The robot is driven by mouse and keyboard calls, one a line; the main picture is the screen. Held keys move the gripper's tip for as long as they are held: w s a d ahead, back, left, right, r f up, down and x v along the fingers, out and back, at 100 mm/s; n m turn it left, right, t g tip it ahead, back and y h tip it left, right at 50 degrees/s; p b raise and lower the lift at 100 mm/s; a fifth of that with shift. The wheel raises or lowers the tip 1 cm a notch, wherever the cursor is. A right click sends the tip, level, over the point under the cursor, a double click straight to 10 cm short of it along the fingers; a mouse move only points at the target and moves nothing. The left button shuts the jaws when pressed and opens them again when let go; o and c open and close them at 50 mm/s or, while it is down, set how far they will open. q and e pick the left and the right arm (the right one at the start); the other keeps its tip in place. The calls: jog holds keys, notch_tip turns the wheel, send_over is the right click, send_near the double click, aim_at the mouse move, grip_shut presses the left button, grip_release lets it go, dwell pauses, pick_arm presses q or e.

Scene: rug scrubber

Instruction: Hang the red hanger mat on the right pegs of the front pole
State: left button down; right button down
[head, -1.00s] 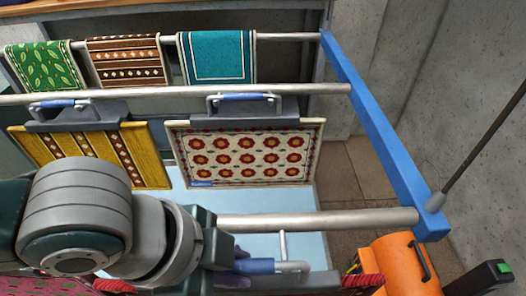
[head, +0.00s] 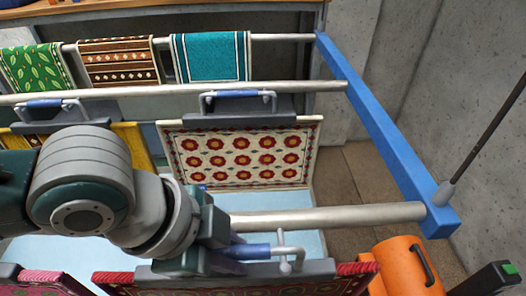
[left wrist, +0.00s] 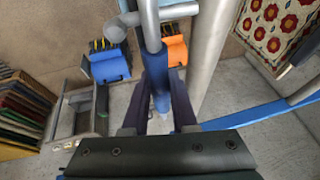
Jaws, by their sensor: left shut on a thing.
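My left gripper (head: 228,252) is shut on the blue handle of the red hanger mat (head: 328,287). The mat has red rolled edges and hangs from a grey bar, its lower part cut off by the picture's bottom edge. The held mat is on the near side of the front pole (head: 330,217), apart from it in the picture. My wrist hides the pole's left part. In the left wrist view, the gripper (left wrist: 157,118) closes around the blue handle (left wrist: 154,75), with the pole (left wrist: 210,45) close to its right. I cannot make out the right pegs. The right gripper is not in view.
A flower-patterned mat (head: 242,158) and a yellow mat (head: 127,134) hang on the middle pole (head: 310,88). Green, brown and teal mats hang behind. A blue side beam (head: 390,140) joins the poles. A pink mat (head: 35,283) is at lower left; an orange machine (head: 402,262) stands right.

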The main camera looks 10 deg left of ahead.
pick_arm(q)
jog(key=shift+r, duration=0.1)
jog(key=c, duration=0.7)
grip_release()
jog(key=shift+o, duration=0.4)
jog(key=v, duration=1)
jog(key=s+d+n+t, duration=0.2)
jog(key=d+n, duration=0.2)
jog(key=s+a+f+n+g+y, duration=0.2)
jog(key=s+a+f+n+y, duration=0.1)
jog(key=s+a+n, duration=0.55)
notch_tip(320, 180, up, 19)
jog(key=w+a+p, duration=0.1)
jog(key=p, duration=1.7)
jog(key=shift+a+r+n+y+p, duration=0.2)
jog(key=shift+a+n+y+p, duration=0.1)
jog(key=shift+n+p, duration=0.05)
